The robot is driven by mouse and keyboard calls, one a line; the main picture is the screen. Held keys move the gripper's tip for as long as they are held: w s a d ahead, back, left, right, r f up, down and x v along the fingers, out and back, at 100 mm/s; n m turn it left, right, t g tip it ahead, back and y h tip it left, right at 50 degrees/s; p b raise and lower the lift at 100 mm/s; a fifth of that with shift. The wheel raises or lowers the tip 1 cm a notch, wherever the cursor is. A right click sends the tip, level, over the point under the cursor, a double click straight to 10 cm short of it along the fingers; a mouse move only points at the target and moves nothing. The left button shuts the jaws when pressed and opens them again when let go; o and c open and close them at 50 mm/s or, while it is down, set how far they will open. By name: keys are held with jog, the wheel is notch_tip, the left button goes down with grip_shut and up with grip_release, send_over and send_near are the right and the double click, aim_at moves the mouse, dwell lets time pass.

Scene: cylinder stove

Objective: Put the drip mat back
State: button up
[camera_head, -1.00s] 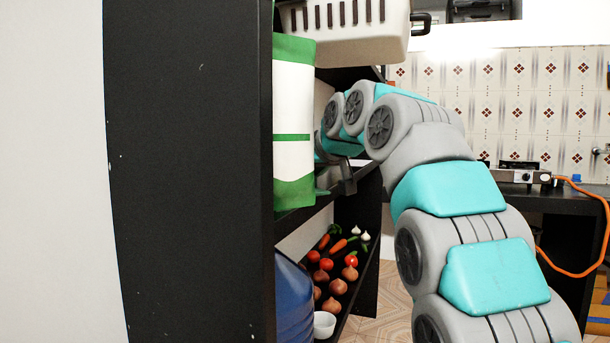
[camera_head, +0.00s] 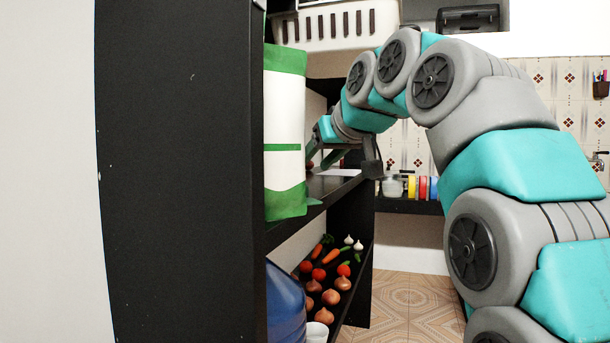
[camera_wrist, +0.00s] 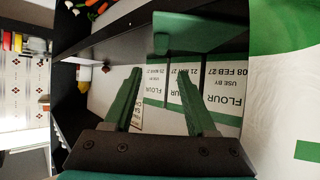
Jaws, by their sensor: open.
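My gripper (camera_head: 322,158) is at the middle shelf of the black rack, behind the near flour bag and partly hidden by it. In the wrist view my gripper (camera_wrist: 159,76) has its two green fingers apart, with nothing clearly held between them. Printed flour bags (camera_wrist: 215,88) stand beyond the fingers. A flat white thing (camera_head: 340,172) lies on the shelf beside the gripper; I cannot tell whether it is the drip mat. I cannot make out the drip mat for certain in either view.
A green and white bag (camera_head: 284,125) stands at the shelf's near end, close to the gripper. A white basket (camera_head: 322,28) is above. Vegetables (camera_head: 325,275) and a blue container (camera_head: 284,305) are below. Coloured jars (camera_head: 422,187) stand beyond on another shelf.

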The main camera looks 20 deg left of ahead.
jog(key=shift+v, duration=1)
jog(key=shift+f, duration=0.1)
jog(key=s+d+f+m+g+h, duration=0.25)
jog(key=d+f, duration=0.35)
jog(key=f, duration=0.3)
jog(key=s+d+f+m+g+h, duration=0.1)
jog(key=s+d+f, duration=0.35)
jog(key=f, duration=0.45)
jog(key=s+d+f+m+g+h, duration=0.1)
jog(key=s+d+f+m+h, duration=0.15)
jog(key=d+f, duration=0.55)
jog(key=s+d+f+m+g+h, duration=0.1)
jog(key=s+d+f+g, duration=0.2)
jog(key=s+f, duration=0.9)
jog(key=s+d+f+m+g+h, duration=0.1)
jog(key=s+d+f+g, duration=0.2)
jog(key=s+f, duration=0.9)
jog(key=s+d, duration=0.3)
jog(key=s, duration=0.1)
jog(key=shift+d, duration=0.4)
jog(key=shift+w+g, duration=0.1)
jog(key=shift+g, duration=0.15)
